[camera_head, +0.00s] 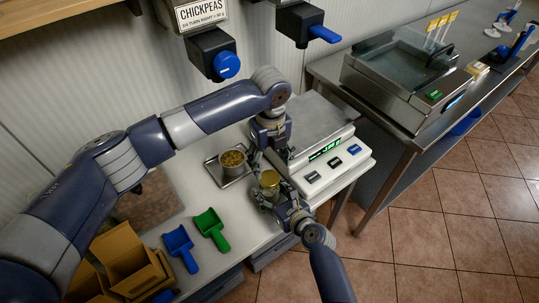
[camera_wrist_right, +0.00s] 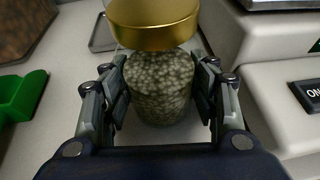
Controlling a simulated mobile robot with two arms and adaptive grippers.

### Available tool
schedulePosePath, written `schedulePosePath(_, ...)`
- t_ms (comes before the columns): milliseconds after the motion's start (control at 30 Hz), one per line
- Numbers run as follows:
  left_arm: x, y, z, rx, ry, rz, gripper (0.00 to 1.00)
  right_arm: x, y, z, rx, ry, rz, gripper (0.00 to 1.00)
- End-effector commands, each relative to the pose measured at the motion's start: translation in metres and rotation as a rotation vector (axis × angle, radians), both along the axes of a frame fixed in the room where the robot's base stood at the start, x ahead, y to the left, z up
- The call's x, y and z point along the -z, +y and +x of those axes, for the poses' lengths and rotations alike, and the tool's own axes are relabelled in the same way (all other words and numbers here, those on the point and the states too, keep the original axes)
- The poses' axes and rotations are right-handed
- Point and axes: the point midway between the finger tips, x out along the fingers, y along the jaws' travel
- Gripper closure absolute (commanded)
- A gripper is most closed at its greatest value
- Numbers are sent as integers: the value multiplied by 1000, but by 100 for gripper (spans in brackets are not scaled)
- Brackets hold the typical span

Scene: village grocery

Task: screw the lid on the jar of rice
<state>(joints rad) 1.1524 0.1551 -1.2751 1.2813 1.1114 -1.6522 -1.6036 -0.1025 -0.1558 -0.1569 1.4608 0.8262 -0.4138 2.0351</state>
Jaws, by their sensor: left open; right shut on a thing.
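The jar of rice (camera_wrist_right: 158,88) stands upright on the counter, its pale speckled contents showing through the glass. The gold lid (camera_wrist_right: 152,25) sits over the jar's mouth and also shows in the head view (camera_head: 269,179); I cannot tell whether its thread is engaged. My right gripper (camera_head: 268,195) is shut around the jar's body, with fingers on both sides of it in the wrist view (camera_wrist_right: 160,95). My left gripper (camera_head: 270,158) is open, pointing down just behind and above the lid, apart from it as far as I can see.
A scale (camera_head: 322,145) stands close on the right. A metal cup of chickpeas (camera_head: 232,160) on a small tray (camera_head: 224,181) is to the left. Green (camera_head: 211,229) and blue (camera_head: 181,247) scoops and cardboard boxes (camera_head: 128,261) lie front left. Dispensers (camera_head: 212,54) hang above.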

Motion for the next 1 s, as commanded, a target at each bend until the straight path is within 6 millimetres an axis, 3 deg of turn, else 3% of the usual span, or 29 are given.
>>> schedulePosePath(1000,-17,2,-2,-1925,3,2,37,2,0,-1,-1,3,0,100)
